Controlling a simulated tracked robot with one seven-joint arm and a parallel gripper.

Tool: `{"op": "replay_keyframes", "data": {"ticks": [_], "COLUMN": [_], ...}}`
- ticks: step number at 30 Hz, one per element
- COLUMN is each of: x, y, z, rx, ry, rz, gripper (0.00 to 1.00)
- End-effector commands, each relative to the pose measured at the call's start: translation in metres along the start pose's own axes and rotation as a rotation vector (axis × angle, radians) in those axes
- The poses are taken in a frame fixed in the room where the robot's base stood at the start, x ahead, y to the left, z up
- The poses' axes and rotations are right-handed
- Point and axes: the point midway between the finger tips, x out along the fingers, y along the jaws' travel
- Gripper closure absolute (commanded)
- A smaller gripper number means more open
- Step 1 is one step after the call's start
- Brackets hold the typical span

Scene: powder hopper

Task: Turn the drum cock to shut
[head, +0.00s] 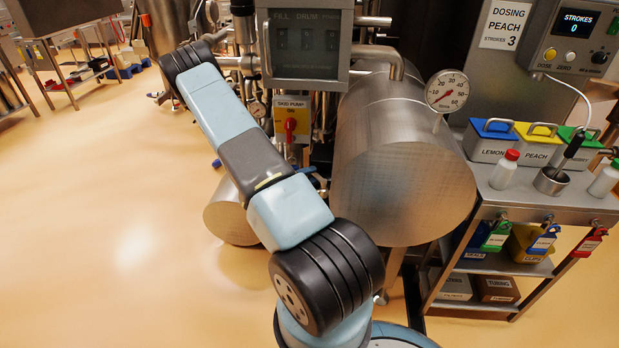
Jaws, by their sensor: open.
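The large steel drum (405,165) lies on its side in the middle of the head view, with its round end toward me. A small blue part (314,178) shows at its left, mostly hidden behind my arm; I cannot tell whether it is the drum cock's handle. No drum cock can be clearly made out, nor its position. My arm crosses the view from the bottom centre to the upper left. My gripper is not in view, beyond the arm's far end.
A control panel (304,45) and a red-and-yellow skid pump switch (290,125) stand behind my arm. A dial gauge (447,91) is at the drum's upper right. A steel cart (515,200) with bins and bottles is at right. The left floor is open.

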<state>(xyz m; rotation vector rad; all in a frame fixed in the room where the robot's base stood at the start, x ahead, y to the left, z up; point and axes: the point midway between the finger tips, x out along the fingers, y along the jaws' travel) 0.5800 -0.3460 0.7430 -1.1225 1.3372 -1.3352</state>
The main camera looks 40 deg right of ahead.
Motion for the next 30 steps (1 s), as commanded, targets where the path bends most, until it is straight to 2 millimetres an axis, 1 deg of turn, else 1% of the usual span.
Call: {"op": "replay_keyframes", "data": {"ticks": [1,4,13,14,27,28,30], "x": [0.0041,0.0083,0.0101,0.0101,0.0098,0.0098,0.0098], "y": [0.0,0.0,-0.0002,-0.0002,0.0002,0.0003,0.0005], "z": [-0.0001,-0.0001,-0.0001,-0.0001,-0.0002,-0.0002,-0.0003], "rx": [0.0,0.0,0.0,0.0,0.0,0.0,0.0], "ry": [0.0,0.0,0.0,0.0,0.0,0.0,0.0], "rz": [0.0,0.0,0.0,0.0,0.001,0.001,0.001], "gripper": [0.54,0.54,0.54,0.56,0.98,1.0,1.0]}}
